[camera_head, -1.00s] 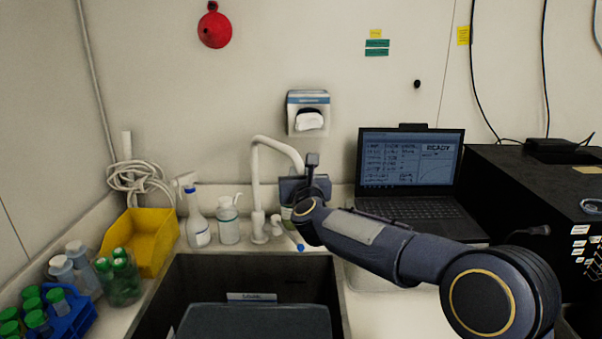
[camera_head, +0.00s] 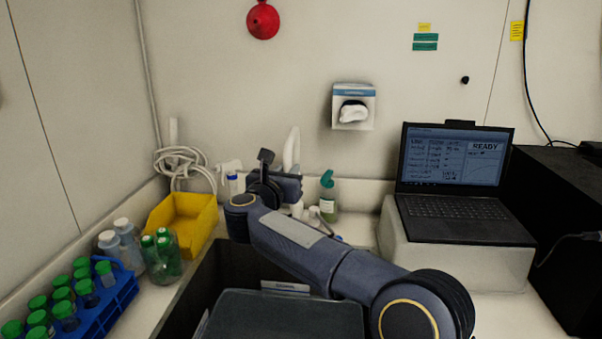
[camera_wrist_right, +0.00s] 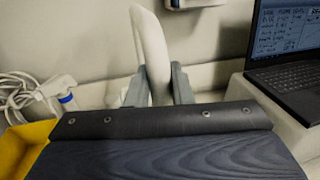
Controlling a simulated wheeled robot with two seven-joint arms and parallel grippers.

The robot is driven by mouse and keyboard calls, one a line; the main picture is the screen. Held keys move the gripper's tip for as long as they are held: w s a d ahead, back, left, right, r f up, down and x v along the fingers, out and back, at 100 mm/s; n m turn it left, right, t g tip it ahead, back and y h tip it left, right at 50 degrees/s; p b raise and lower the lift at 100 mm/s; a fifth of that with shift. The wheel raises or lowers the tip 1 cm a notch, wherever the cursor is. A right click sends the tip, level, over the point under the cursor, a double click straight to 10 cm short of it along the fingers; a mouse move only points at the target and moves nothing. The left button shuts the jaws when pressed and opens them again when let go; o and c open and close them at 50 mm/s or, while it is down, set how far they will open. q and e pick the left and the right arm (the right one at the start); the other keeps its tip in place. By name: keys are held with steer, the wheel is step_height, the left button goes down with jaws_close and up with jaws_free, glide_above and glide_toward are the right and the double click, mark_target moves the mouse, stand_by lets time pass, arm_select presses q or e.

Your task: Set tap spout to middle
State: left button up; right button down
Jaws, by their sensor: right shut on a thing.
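The white tap spout (camera_head: 292,148) stands at the back of the sink and looks like a narrow upright strip, seen nearly end-on. My right gripper (camera_head: 284,180) is at the spout and hides its lower part and most of the tap base. In the right wrist view the spout (camera_wrist_right: 150,45) rises between the two grey fingers of my right gripper (camera_wrist_right: 160,85), which is shut on it. The tip of the spout is not clear in either view. My left gripper is not in view.
The dark sink (camera_head: 235,262) lies below my right arm. A green-topped bottle (camera_head: 328,200) stands just right of the tap. A yellow bin (camera_head: 182,222), bottles (camera_head: 163,258) and a blue tube rack (camera_head: 100,310) are on the left. A laptop (camera_head: 455,180) stands on the right.

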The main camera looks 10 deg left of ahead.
steer(key=shift+a+r, duration=0.1)
steer(key=shift+a, duration=0.35)
steer(key=c, duration=1.3)
jaws_free()
arm_select(q)
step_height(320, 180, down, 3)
steer(key=b, duration=0.2)
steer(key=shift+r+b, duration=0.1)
steer(key=shift+b, duration=0.3)
arm_select(e)
steer(key=shift+s+a, duration=0.25)
steer(key=shift+s, duration=1.05)
steer(key=shift+s+a, duration=0.25)
steer(key=shift+s, duration=1)
steer(key=shift+s+a, duration=0.25)
steer(key=shift+s, duration=1.05)
